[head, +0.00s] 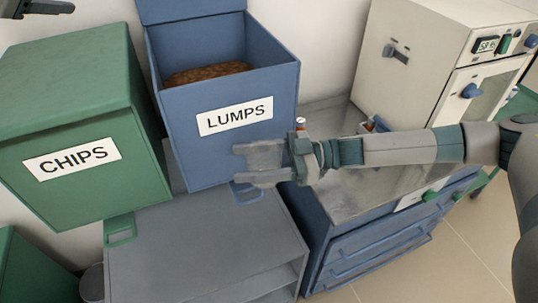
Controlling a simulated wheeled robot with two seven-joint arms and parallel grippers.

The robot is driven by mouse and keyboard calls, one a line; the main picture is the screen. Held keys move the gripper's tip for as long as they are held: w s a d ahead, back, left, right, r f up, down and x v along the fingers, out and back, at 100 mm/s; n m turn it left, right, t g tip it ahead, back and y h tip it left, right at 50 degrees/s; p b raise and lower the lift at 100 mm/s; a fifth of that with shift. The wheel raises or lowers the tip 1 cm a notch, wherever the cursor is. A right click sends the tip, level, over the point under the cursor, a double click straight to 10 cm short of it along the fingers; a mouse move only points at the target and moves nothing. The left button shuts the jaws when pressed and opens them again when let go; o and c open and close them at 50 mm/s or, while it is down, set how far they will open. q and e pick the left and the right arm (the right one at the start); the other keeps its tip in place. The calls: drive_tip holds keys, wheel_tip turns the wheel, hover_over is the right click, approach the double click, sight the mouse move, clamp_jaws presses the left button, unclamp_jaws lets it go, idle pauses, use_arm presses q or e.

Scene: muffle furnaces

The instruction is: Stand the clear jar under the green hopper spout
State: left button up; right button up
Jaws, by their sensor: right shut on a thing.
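The green hopper (82,125), labelled CHIPS, hangs at the left with its lid down. A green bracket-like piece (120,240) sticks out below its lower right; the spout opening itself is hidden. My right gripper (242,163) is in front of the lower part of the blue hopper, to the right of the green one. It is shut on a see-through thing, which looks like the clear jar (262,158); its outline is faint and partly hidden by the fingers. My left gripper (62,6) shows only at the top left corner, clear of everything; its jaw gap is not clear.
The blue hopper (272,92), labelled LUMPS, is open with brown lumps (208,72) inside. A grey bench (190,245) with a bare top lies below both hoppers. A blue drawer cabinet (322,235) and a white furnace (420,60) stand right.

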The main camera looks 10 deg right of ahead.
use_arm(q)
drive_tip(key=s+d+r+m+g+h, duration=0.1)
drive_tip(key=s+d+m+h, duration=0.2)
drive_tip(key=d, duration=0.7)
drive_tip(key=s+d+r+m+g, duration=0.1)
drive_tip(key=s+d+m, duration=0.3)
drive_tip(key=d, duration=0.7)
drive_tip(key=s+d+f+m+g, duration=0.1)
drive_tip(key=s+d+m+g, duration=0.2)
drive_tip(key=s+d+m, duration=0.8)
drive_tip(key=s+d+f+m+y, duration=0.1)
drive_tip(key=s+d+f+y, duration=0.1)
drive_tip(key=s+d+f, duration=0.7)
use_arm(e)
drive_tip(key=shift+s, duration=0.1)
use_arm(q)
drive_tip(key=s+f+m+y, duration=0.2)
drive_tip(key=s+f+m, duration=0.1)
drive_tip(key=f, duration=0.4)
drive_tip(key=s+a+f+m+t+y, duration=0.1)
drive_tip(key=s+f+m+y, duration=0.1)
drive_tip(key=f, duration=0.6)
drive_tip(key=shift+s+m, duration=0.5)
drive_tip(key=shift+s, duration=0.25)
